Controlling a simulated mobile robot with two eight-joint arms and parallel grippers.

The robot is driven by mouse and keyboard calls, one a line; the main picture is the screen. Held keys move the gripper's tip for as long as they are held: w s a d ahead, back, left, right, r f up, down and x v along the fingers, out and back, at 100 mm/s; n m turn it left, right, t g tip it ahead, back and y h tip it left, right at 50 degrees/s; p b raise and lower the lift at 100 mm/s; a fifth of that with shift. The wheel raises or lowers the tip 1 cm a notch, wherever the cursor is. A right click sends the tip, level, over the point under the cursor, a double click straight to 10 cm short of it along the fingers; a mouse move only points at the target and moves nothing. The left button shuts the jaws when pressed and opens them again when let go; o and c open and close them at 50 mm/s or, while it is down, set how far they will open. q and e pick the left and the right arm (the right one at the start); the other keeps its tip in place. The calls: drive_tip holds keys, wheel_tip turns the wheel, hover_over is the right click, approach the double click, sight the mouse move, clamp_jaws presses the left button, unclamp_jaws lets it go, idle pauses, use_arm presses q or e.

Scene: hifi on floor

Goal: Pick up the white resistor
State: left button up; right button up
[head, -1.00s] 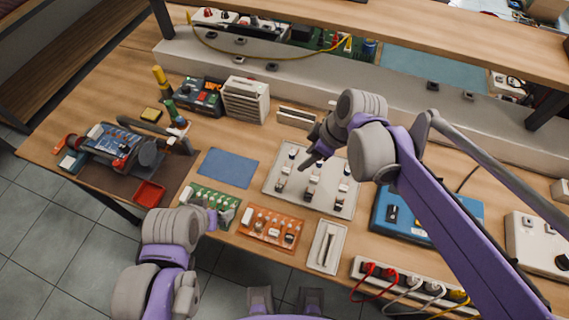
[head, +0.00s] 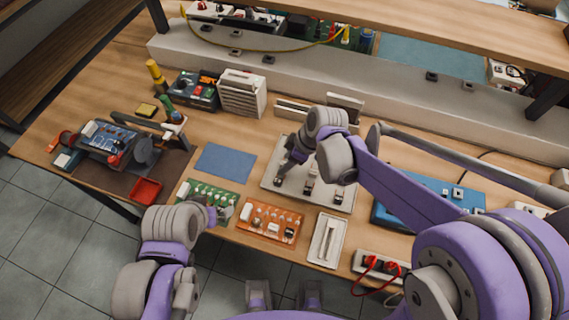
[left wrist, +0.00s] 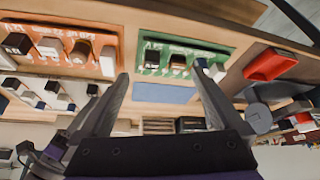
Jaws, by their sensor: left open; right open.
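A white block stands on the left end of the green circuit board (head: 225,198). Another white block (head: 246,211) stands on the left end of the orange circuit board (head: 270,235). I cannot tell which part is the white resistor. My left gripper (head: 222,212) is open at the green board's right end. In the left wrist view its spread fingers (left wrist: 160,80) frame the green board (left wrist: 180,52), with nothing between them. My right gripper (head: 283,172) is open over the grey tray (head: 335,204), close to small black-and-silver parts; its arm hides part of the tray.
A white tray (head: 314,256) with tweezers lies right of the orange board. A blue mat (head: 225,160) is bare. A red tray (head: 146,190), a blue case (head: 460,197) and a power strip (head: 367,262) also lie on the table.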

drive_tip(key=shift+a+f, duration=0.1)
drive_tip(key=shift+f, duration=0.05)
clamp_jaws()
idle(0.4)
